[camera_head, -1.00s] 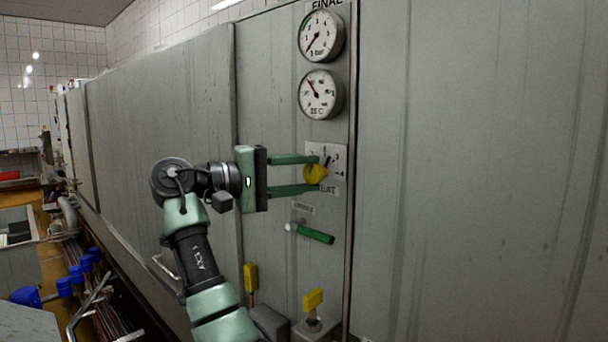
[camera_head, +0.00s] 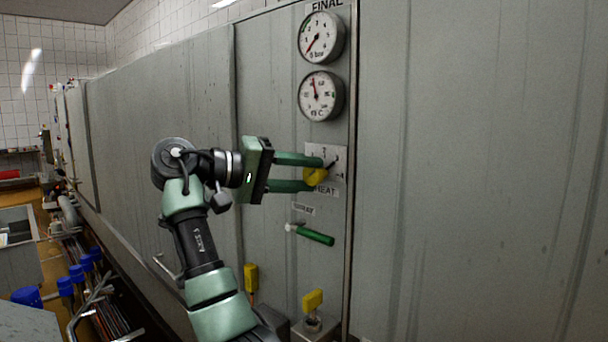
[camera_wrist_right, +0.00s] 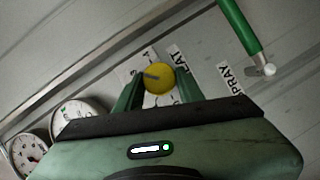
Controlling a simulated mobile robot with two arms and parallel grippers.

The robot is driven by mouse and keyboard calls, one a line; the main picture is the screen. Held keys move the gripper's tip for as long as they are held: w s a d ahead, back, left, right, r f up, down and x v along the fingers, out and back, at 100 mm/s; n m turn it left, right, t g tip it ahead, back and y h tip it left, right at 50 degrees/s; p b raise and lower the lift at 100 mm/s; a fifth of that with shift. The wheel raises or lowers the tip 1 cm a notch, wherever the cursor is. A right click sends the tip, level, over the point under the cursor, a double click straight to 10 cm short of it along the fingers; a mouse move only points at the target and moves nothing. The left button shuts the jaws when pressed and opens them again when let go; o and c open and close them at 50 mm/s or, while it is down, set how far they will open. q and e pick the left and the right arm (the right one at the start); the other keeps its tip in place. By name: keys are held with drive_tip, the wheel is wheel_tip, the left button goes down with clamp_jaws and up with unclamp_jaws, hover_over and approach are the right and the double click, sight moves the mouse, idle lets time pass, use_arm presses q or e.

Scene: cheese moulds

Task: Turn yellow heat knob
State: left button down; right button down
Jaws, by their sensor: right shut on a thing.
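The yellow heat knob (camera_head: 316,176) sits on a white dial plate (camera_head: 338,158) on the grey metal panel, above the label HEAT. My right gripper (camera_head: 318,172) is shut on the knob, with one green finger on its upper side and one on its lower side. In the head view the fingers hide part of the knob. In the right wrist view the round yellow knob (camera_wrist_right: 159,78) shows between the two fingertips (camera_wrist_right: 160,90), with a dark pointer mark on its face. My left gripper is not in view.
Two round gauges, an upper (camera_head: 321,36) and a lower (camera_head: 320,95), are above the knob. A green-handled spray lever (camera_head: 315,236) is just below it. Yellow-handled valves (camera_head: 312,300) are lower down. The panel to the right is bare.

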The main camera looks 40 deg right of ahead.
drive_tip(key=c, duration=0.9)
unclamp_jaws()
drive_tip(key=shift+a, duration=0.1)
drive_tip(key=b+v, duration=0.1)
drive_tip(key=v, duration=0.6)
drive_tip(key=shift+a, duration=0.3)
drive_tip(key=shift+w, duration=0.15)
